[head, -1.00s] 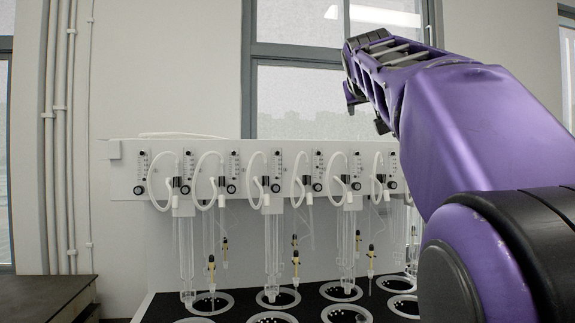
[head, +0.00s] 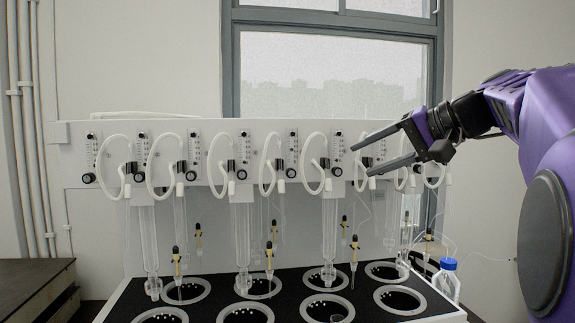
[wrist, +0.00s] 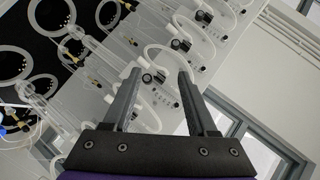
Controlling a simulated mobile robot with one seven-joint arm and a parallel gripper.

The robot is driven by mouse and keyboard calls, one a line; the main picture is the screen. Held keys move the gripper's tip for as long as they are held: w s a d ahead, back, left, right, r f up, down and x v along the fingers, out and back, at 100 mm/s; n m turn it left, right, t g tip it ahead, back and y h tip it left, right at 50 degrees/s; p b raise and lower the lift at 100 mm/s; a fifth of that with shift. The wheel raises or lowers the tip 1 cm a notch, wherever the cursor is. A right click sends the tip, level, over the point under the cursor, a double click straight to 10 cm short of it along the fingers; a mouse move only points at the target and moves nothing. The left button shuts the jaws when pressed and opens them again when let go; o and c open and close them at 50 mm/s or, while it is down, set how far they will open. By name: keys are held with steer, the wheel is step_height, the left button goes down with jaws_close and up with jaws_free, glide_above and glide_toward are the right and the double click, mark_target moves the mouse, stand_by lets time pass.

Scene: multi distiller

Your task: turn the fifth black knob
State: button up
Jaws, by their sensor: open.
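Several small black knobs line the lower edge of a white panel (head: 70,158) in the head view, each beneath a clear flow gauge. Counted from the left, the fifth black knob (head: 291,173) is unobstructed, between white hose loops. My gripper (head: 361,160) is open and empty, to its right, with its fingertips pointing left in front of the panel near the sixth knob (head: 337,171). Its distance from the panel is unclear. In the wrist view, my open gripper (wrist: 160,77) has dark fittings between its fingertips; which knob these belong to cannot be told.
White looped hoses and glass tubes hang along the panel. Below is a black heater top with several white rings (head: 325,308). A blue-capped bottle (head: 446,280) stands at its right. A dark table (head: 35,285) is at lower left.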

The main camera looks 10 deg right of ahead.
mark_target(295, 172)
steer(key=shift+y, duration=0.8)
steer(key=x, duration=0.5)
steer(key=r+x, duration=0.1)
steer(key=x, duration=0.5)
steer(key=p+x, duration=0.1)
steer(key=x, duration=0.4)
steer(key=shift+w+a+r, duration=0.2)
steer(key=shift+w+a, duration=0.1)
jaws_close()
